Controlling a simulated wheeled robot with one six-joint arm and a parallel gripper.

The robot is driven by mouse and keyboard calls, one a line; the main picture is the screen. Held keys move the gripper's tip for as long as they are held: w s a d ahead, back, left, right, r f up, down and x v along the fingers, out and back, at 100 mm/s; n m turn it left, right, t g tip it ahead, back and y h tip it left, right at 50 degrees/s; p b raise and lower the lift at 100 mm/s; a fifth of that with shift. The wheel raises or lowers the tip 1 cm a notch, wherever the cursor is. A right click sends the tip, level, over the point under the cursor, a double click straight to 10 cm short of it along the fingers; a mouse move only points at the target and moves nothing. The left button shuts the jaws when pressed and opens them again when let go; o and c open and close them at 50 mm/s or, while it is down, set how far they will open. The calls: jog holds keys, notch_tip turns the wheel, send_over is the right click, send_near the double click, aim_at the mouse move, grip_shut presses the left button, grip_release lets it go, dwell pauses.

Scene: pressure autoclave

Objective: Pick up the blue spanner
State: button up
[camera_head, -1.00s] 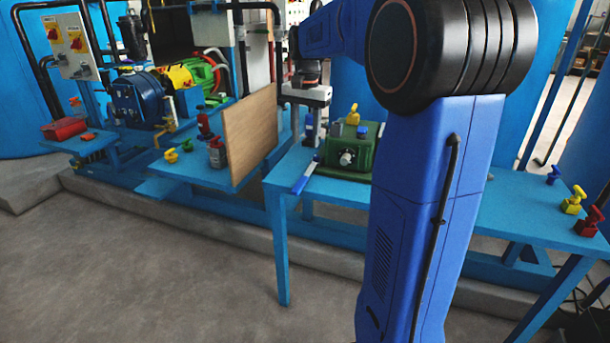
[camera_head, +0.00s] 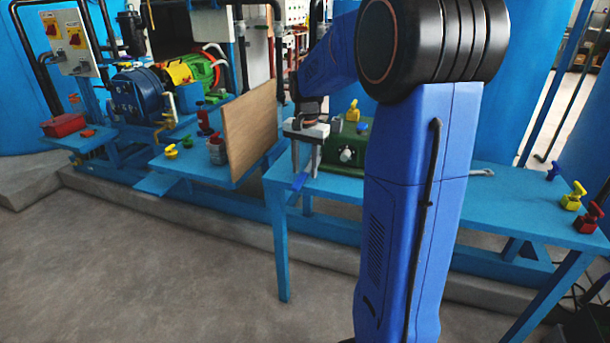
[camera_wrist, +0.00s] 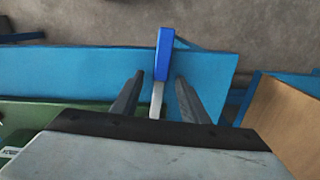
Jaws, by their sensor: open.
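The blue spanner (camera_wrist: 165,55) has a blue handle and a grey metal shaft. It lies on the blue table (camera_wrist: 90,65), its handle reaching past the table's edge in the wrist view. My gripper (camera_wrist: 160,76) is open, with one finger on each side of the spanner and a gap on both sides. The spanner's far end is hidden by my gripper body. In the head view, the blue handle (camera_head: 300,181) shows at the table's left end, just below my gripper (camera_head: 304,172), whose fingers point down.
A green box (camera_head: 345,150) with a yellow valve on top stands right beside my gripper. An upright wooden board (camera_head: 250,132) stands close on the left. A grey metal tool (camera_head: 482,172) and several small valves lie farther right on the table.

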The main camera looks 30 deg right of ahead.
aim_at(305, 172)
jog(key=shift+f, duration=0.25)
grip_shut()
notch_tip(305, 172, up, 18)
dwell(0.7)
